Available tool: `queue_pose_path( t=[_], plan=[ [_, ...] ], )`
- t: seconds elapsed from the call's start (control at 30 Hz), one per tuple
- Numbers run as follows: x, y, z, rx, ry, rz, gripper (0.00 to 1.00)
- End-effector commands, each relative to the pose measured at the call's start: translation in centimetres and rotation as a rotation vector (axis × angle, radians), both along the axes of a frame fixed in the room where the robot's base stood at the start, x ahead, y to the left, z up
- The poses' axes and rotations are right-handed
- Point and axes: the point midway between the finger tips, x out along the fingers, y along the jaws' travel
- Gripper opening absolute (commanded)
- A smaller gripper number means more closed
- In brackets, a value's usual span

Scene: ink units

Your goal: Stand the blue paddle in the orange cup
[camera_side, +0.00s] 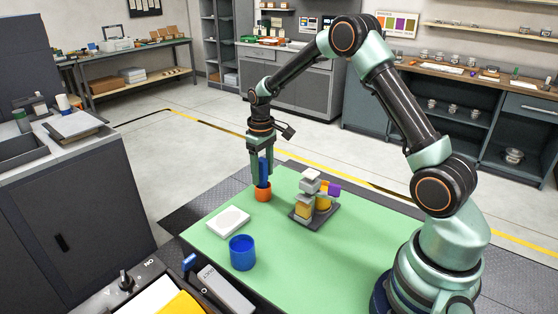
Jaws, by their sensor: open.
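The orange cup (263,194) stands on the green table top near its far left edge. The blue paddle (263,168) is upright directly above the cup's mouth, and its lower end appears to be inside the cup. My gripper (262,180) points straight down over the cup, with its fingers on either side of the paddle. The jaws are open, and the fingers partly hide the paddle. The fingertips are close to the cup's rim; I cannot tell whether they touch it.
A dark tray (325,219) with grey, yellow and purple pieces stands right of the cup. A white block (228,221) lies in front left of the cup, and a blue cup (242,254) stands nearer the front. The green table top (325,265) is clear at front right.

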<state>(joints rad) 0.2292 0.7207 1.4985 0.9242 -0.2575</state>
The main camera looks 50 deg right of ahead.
Motion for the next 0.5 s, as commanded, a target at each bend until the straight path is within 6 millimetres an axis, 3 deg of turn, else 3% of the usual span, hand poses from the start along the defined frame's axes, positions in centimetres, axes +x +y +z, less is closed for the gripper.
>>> queue_pose_path(
  t=[0.17, 0.5],
  plan=[
    [0.1, 0.0, 2.3, -0.002, -0.006, 0.0, 0.62],
    [0.1, 0.0, 9.0, -0.001, -0.005, 0.0, 0.62]
  ],
)
